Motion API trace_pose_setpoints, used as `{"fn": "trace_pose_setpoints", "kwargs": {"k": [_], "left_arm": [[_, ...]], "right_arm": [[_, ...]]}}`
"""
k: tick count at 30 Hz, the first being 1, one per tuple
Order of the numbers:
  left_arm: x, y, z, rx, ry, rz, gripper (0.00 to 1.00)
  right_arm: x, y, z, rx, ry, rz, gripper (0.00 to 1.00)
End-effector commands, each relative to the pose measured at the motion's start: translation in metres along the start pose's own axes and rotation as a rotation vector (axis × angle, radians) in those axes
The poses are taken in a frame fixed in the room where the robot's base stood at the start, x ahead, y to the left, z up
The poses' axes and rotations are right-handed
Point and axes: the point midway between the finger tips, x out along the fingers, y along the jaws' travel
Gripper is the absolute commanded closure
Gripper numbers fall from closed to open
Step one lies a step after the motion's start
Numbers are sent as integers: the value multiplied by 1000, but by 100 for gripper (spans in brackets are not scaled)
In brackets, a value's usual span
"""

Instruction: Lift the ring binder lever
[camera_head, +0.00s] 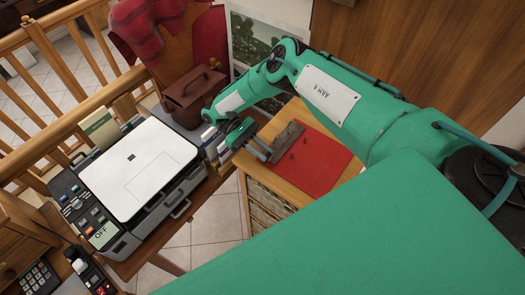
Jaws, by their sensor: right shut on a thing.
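The ring binder (323,165) lies as a flat red sheet on a light wooden top, with a dark grey bar (288,141) along its left side. My right gripper (266,153) reaches down from the upper right, with its grey fingers at the left of the bar. It is shut on what seems to be the binder's lever; the lever is small and mostly hidden between the fingers, so I cannot tell how far it is raised. My left gripper is out of view.
A grey printer-like machine with a white lid (140,166) stands on the table at left. A brown lidded box (192,92) sits behind my gripper. A wooden railing (50,80) runs at upper left. Tiled floor (215,215) shows between the furniture.

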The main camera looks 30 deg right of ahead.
Motion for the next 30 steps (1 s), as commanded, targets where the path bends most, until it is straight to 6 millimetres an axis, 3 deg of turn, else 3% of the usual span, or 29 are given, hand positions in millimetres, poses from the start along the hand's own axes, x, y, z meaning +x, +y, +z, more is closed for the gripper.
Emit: {"fn": "trace_pose_setpoints", "kwargs": {"k": [20,21,23,30], "left_arm": [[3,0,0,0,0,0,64],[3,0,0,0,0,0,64],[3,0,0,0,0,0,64],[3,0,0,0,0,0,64]], "right_arm": [[1,-1,-2,-3,-25,0,100],[1,-1,-2,-3,-25,0,74],[0,-1,-2,-3,-25,0,62],[0,-1,-2,-2,-25,0,60]]}}
